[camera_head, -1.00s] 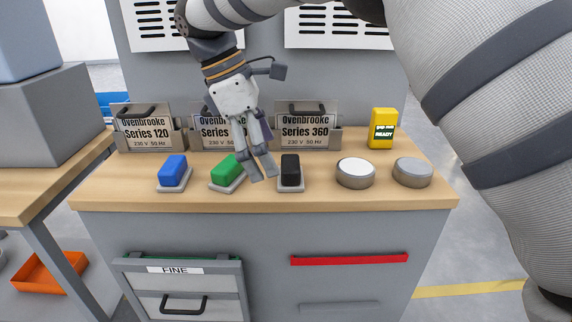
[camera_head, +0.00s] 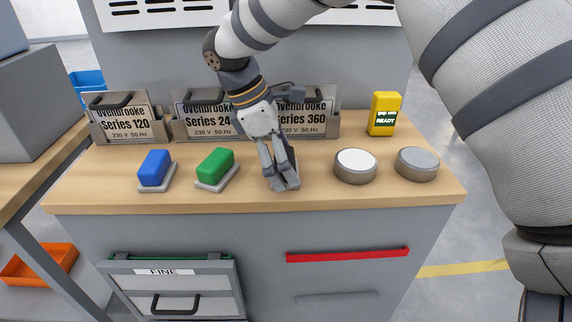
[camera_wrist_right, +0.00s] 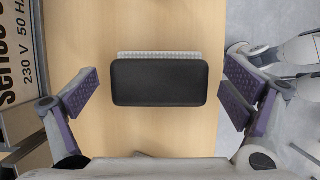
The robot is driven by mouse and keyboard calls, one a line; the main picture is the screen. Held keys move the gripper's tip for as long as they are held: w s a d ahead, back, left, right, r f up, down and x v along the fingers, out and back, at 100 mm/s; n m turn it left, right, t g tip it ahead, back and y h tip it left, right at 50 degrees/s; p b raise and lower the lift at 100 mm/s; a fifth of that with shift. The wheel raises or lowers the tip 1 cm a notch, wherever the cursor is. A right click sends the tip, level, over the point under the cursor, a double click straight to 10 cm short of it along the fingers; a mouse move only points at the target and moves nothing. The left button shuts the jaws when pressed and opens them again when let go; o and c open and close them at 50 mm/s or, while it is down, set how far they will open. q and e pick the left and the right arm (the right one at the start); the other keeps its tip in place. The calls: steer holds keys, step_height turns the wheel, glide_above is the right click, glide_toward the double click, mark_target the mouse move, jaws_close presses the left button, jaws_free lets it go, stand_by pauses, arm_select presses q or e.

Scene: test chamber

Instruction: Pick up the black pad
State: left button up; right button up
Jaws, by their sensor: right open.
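The black pad (camera_wrist_right: 160,83) lies on the wooden worktop in the right wrist view, centred between my fingers, with a pale ridged edge showing along its far side. In the head view it is mostly hidden behind my right gripper (camera_head: 284,184). That gripper is open and points down over the pad. In the wrist view, its purple-padded fingers stand to the left and right of the pad with a gap on each side. I cannot tell the exact height of the fingertips above the worktop. My left gripper is not in view.
A green pad (camera_head: 215,165) and a blue pad (camera_head: 154,168) sit on the left. A white-topped round disc (camera_head: 355,165) and a grey one (camera_head: 416,163) are on the right. Labelled holders (camera_head: 126,123) and a yellow device (camera_head: 384,113) stand behind. The front strip is clear.

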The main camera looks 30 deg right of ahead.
steer(key=shift+f, duration=0.15)
steer(key=c, duration=1.3)
steer(key=shift+o, duration=0.2)
